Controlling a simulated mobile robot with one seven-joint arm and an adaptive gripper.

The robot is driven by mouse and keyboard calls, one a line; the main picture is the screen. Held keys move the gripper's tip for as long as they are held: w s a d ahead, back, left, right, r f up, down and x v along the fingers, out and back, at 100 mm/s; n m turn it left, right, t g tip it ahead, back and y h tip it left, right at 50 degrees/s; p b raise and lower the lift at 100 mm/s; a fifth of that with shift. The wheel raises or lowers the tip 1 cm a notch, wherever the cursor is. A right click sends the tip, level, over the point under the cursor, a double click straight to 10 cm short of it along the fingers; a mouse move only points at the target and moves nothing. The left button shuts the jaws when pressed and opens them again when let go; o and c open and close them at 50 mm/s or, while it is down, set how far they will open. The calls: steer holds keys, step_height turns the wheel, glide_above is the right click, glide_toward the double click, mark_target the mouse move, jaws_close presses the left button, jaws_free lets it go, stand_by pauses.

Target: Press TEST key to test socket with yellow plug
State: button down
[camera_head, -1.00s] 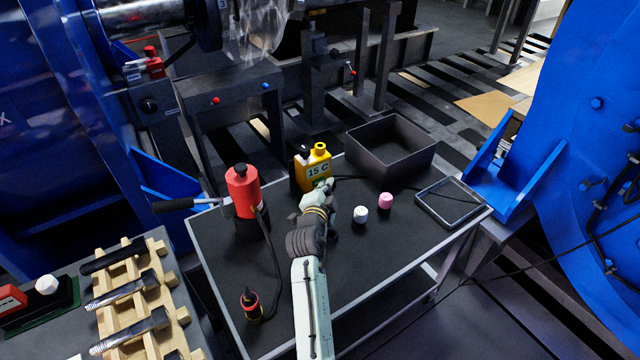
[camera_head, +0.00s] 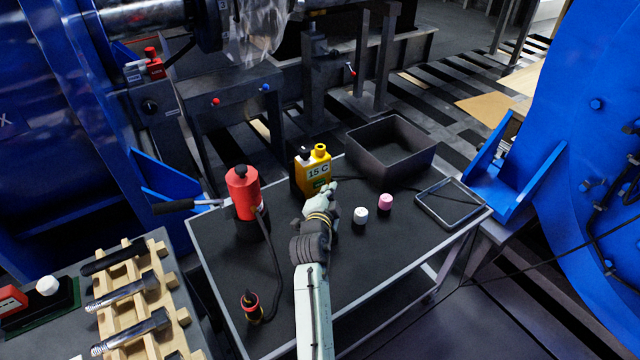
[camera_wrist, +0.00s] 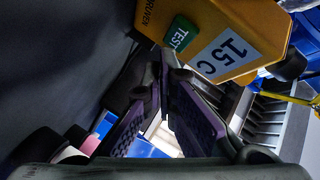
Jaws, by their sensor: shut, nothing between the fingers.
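A yellow device (camera_head: 299,177) with a white label reading "15 C" (camera_head: 318,171) stands upright at the back of the black cart top. A yellow round piece (camera_head: 320,149) and a dark one sit on its top. The green TEST key (camera_wrist: 181,33) shows on its front in the wrist view, beside the label. My gripper (camera_head: 332,187) is shut and empty, just in front of the device's lower right side. In the wrist view the fingertips (camera_wrist: 166,62) are below the TEST key, and it is not covered. I see no contact with the key.
A red cylinder tool (camera_head: 243,190) with a cable stands left on the cart. White (camera_head: 361,214) and pink (camera_head: 385,201) caps are right of my gripper. A black open bin (camera_head: 405,168) and a framed tray (camera_head: 450,220) are farther right.

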steer(key=shift+s+d+p, duration=0.4)
steer(key=shift+s+d, duration=0.35)
steer(key=shift+s, duration=0.3)
steer(key=shift+s+d+p, duration=0.4)
steer(key=shift+s+d, duration=0.35)
steer(key=shift+s, duration=0.25)
